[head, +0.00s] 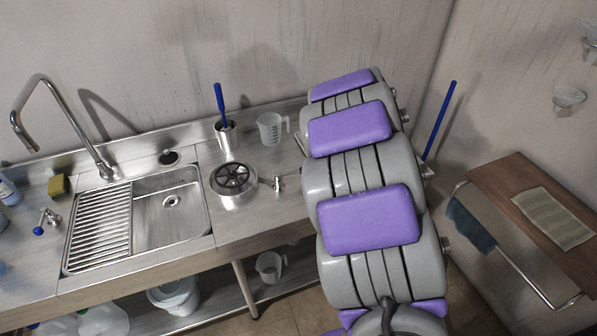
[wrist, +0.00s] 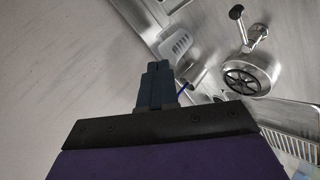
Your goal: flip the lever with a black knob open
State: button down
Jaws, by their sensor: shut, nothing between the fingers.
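A steel drum (head: 233,196) with a black spoked wheel on its lid stands on the counter right of the sink. A small metal valve (head: 278,184) sticks out from its right side. In the wrist view the drum (wrist: 268,80) is at the upper right, and the lever's black knob (wrist: 236,12) shows above it, at the valve (wrist: 257,33). The lever's exact angle is hard to tell. My gripper (wrist: 158,68) is shut and empty, apart from the lever and to its left in the wrist view. The head view does not clearly show its fingers, with my arm in front.
A measuring jug (head: 270,129) and a steel cup (head: 227,134) with a blue-handled brush stand behind the drum. The sink (head: 172,207) is to the left. A second valve with a blue knob (head: 38,231) is at far left. A wooden shelf (head: 540,203) is at right.

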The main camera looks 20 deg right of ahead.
notch_tip(320, 180, down, 8)
jog(key=s+a+n+g+y, duration=0.1)
jog(key=a+n+g+y, duration=0.1)
jog(key=n+y, duration=0.1)
jog(key=n+g+y+b, duration=0.1)
jog(key=g+y+b, duration=0.1)
jog(key=y+b, duration=0.1)
send_near(291, 173)
jog(key=f, duration=0.2)
jog(key=s+a+f, duration=0.1)
jog(key=f, duration=0.1)
jog(key=a+f, duration=0.1)
jog(key=f, duration=0.1)
jog(key=shift+s+f, duration=0.1)
jog(key=shift+s, duration=0.15)
jog(key=shift+w+d, duration=0.25)
jog(key=shift+w, duration=0.75)
jog(key=shift+w+d, duration=0.15)
jog(key=shift+w, duration=0.65)
jog(key=shift+w+d+p, duration=0.1)
jog(key=shift+w+p, duration=0.1)
jog(key=shift+p, duration=1.35)
jog(key=p, duration=0.4)
jog(key=shift+w+d+r+n, duration=0.1)
jog(key=shift+w+r+n, duration=0.15)
jog(key=shift+w+n, duration=0.15)
